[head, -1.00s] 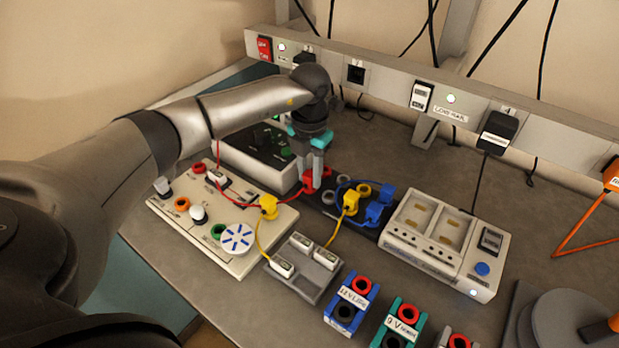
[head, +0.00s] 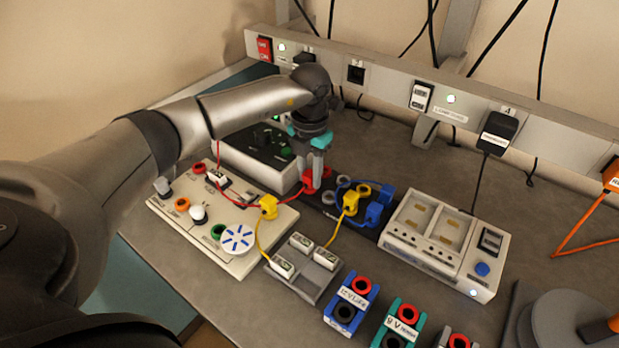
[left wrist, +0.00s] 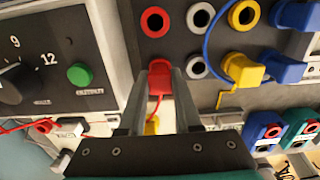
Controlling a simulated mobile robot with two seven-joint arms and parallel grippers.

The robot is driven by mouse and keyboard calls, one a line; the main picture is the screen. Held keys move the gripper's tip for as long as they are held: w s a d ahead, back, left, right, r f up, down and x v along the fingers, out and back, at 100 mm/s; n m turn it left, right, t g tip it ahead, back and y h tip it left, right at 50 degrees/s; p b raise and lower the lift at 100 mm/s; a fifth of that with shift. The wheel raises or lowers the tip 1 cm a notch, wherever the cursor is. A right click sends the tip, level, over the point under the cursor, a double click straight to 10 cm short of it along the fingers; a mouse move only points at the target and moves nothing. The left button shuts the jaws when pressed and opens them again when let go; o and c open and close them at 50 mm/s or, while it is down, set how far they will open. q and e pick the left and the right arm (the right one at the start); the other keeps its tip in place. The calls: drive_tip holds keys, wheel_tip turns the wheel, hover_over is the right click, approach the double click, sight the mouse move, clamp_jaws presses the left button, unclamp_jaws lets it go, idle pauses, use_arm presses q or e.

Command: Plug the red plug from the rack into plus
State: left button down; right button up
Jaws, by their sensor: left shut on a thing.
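The red plug (head: 309,181) sits at the left end of the black rack (left wrist: 185,50), with a red lead running left. My left gripper (head: 316,179) points down over the rack. Its two fingers stand either side of the red plug (left wrist: 160,79) in the left wrist view and are shut on it. A red-ringed socket (left wrist: 155,21) lies just beyond the plug. I cannot read a plus mark on any socket. My right gripper is not in view.
A white panel (head: 170,213) with a blue-striped dial stands left, a grey box with a dark top (head: 262,142) behind it. A white charger-like unit (head: 462,262) stands further right.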

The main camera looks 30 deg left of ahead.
sight(310, 174)
use_arm(q)
drive_tip(key=shift+r+p, duration=0.85)
drive_tip(key=shift+r, duration=0.25)
idle(0.3)
drive_tip(key=shift+r+p, duration=1.45)
drive_tip(key=shift+r, duration=0.3)
drive_tip(key=c, duration=1.1)
unclamp_jaws()
clamp_jaws()
